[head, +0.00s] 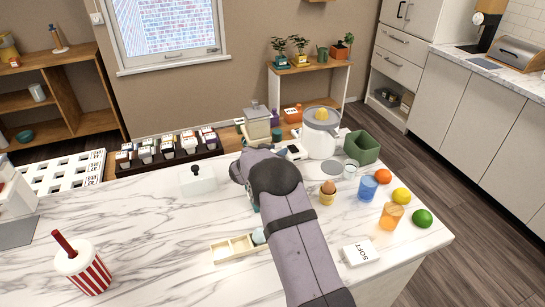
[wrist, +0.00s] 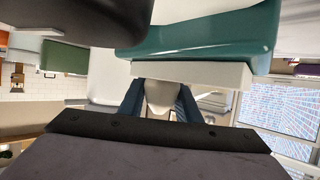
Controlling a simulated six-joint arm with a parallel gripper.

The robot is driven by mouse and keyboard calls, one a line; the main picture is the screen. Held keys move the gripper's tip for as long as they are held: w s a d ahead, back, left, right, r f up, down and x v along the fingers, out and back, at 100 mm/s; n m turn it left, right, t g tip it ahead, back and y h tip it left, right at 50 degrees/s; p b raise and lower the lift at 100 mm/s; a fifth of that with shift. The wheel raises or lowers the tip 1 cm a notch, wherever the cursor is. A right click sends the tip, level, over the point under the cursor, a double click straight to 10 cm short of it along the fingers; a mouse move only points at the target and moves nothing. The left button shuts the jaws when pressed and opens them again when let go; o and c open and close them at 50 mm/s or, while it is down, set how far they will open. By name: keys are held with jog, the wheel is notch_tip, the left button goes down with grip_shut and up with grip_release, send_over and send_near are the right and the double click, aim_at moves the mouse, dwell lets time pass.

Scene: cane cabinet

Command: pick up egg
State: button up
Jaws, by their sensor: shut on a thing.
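In the wrist view my gripper (wrist: 160,104) has its blue fingers closed on a pale, rounded, tapering thing (wrist: 160,97). It may be an egg, but the fingers and the bar behind hide much of it. In the head view my arm hides the fingertips and whatever they hold. A brown, egg-like thing (head: 328,187) sits in a yellow cup (head: 327,199), to the right of my arm. A pale bluish round thing (head: 258,237) lies at the right end of a wooden compartment tray (head: 232,249), close beside my arm.
An orange tumbler (head: 390,216), a blue glass (head: 368,188), a lime (head: 422,218), a lemon (head: 401,195) and a white SOFT box (head: 361,253) stand to the right. A striped cup (head: 82,266) stands front left. The marble counter (head: 150,235) is clear between that cup and the tray.

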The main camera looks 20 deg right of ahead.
jog(key=shift+r, duration=0.1)
jog(key=a+r+p, duration=0.4)
jog(key=r+p, duration=0.3)
jog(key=r, duration=0.8)
jog(key=s+a+f+n+t+y+p, duration=0.1)
jog(key=s+f+n+y+p, duration=0.1)
jog(key=s, duration=0.2)
jog(key=s+a+f+n+t+y+p, duration=0.1)
jog(key=s+a+f+n+y+p, duration=0.1)
jog(key=s, duration=0.1)
jog(key=s+a+f+n+t+y+p, duration=0.1)
jog(key=s+f+n+y+p, duration=0.1)
jog(key=s+f, duration=0.1)
jog(key=shift+s+a+f, duration=0.1)
jog(key=shift+s+a, duration=0.1)
jog(key=shift+s, duration=0.6)
jog(key=s+a+f+n+y, duration=0.5)
jog(key=s+a+n+y, duration=0.15)
jog(key=s+a, duration=0.25)
jog(key=s+a+r+y, duration=0.1)
jog(key=s+a, duration=0.1)
jog(key=a, duration=0.3)
jog(key=s+a+r+n+y, duration=0.1)
jog(key=s+a+r, duration=0.1)
jog(key=a, duration=0.3)
jog(key=shift+s+a+r, duration=0.15)
jog(key=shift+s+a, duration=0.15)
jog(key=shift+s, duration=0.05)
